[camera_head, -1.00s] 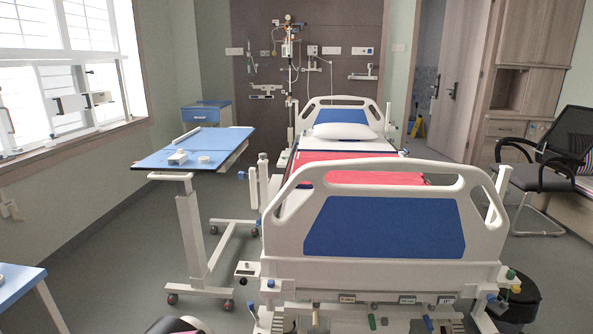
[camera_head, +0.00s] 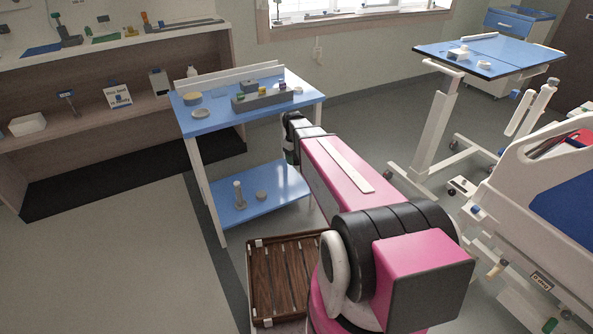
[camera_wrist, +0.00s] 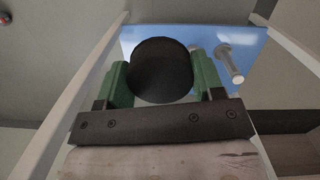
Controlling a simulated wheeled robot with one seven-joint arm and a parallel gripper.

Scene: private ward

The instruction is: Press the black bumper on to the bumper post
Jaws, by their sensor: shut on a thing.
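My gripper (camera_wrist: 160,82) is shut on the black bumper (camera_wrist: 160,68), a short dark cylinder between its green fingers in the wrist view. In the head view only the dark end of my arm shows beside the blue table, and the bumper cannot be made out. A white post (camera_head: 239,193) with a round base stands upright on the table's blue lower shelf (camera_head: 280,181). It also shows in the wrist view (camera_wrist: 230,65), to the right of the bumper and apart from it. A low grey disc (camera_head: 261,195) sits beside the post.
The blue tabletop (camera_head: 215,121) above the shelf holds a grey block rack (camera_head: 262,99) and small discs. Its white leg (camera_head: 208,190) stands at the shelf's left. A brown slatted crate (camera_head: 283,279) is on the floor in front. A bed (camera_head: 545,160) stands at right.

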